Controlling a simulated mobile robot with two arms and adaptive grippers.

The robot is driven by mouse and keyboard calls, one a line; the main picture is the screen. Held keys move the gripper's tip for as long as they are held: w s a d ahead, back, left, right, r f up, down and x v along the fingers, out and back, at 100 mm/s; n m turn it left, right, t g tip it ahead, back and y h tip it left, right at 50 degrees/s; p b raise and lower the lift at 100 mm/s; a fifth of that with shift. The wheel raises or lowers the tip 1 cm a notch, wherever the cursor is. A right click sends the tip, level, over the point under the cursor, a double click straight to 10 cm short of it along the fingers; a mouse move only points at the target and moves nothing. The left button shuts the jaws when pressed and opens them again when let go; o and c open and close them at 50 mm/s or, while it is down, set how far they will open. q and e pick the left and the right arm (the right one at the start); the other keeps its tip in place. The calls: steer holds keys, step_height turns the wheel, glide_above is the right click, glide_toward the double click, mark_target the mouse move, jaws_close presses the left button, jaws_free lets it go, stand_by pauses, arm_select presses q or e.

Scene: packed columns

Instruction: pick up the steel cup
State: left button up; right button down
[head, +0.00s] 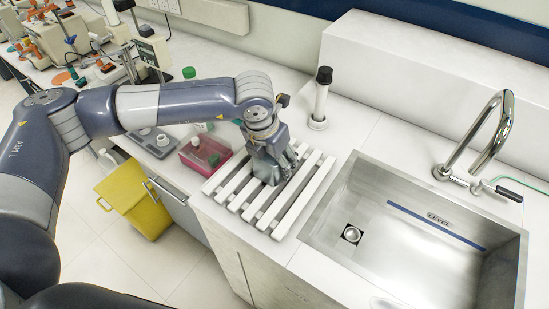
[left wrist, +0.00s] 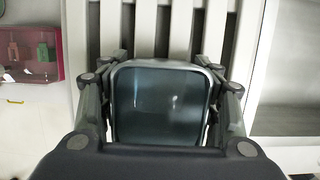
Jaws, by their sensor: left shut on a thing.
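My left gripper (head: 278,172) is over the white slatted rack (head: 297,205) beside the sink, pointing down. In the left wrist view, the steel cup (left wrist: 158,105) is seen from above as a grey, rounded-square rim and dark inside between the fingers. The fingers of my left gripper (left wrist: 160,100) are shut on it from both sides. In the head view the cup is hidden by the gripper, and I cannot tell whether it touches the rack. My right gripper is not in view.
A steel sink (head: 330,225) with a tap (head: 490,135) lies to the right. A red-pink box (head: 203,155) stands left of the rack. A white cylinder with a black top (head: 321,97) stands behind it. A yellow bin (head: 135,195) is below the counter.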

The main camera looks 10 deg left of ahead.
arm_select(q)
steer(key=o, duration=1.4)
